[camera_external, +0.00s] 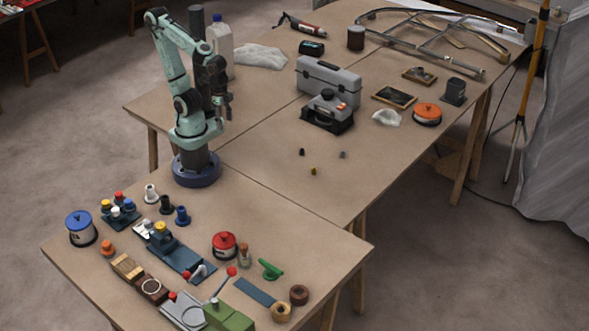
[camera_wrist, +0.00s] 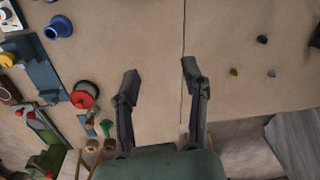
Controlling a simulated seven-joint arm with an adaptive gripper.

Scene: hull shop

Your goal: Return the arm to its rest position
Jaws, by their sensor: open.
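My teal arm stands on a round blue base at the left side of the tables in the external view, folded upright with its elbow high. My gripper (camera_external: 225,113) hangs beside the arm, fingers pointing down, clear above the tabletop. In the wrist view, my gripper (camera_wrist: 160,74) has its two dark fingers spread apart. Nothing is between them, and only bare brown tabletop (camera_wrist: 150,35) and a table seam show beneath.
Spools, including a red one (camera_external: 224,244), blocks and levers crowd the near table. A grey toolbox (camera_external: 328,84), a white jug (camera_external: 219,46) and an orange-topped tin (camera_external: 427,114) stand on the far tables. Three small bits lie on clear tabletop mid-table.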

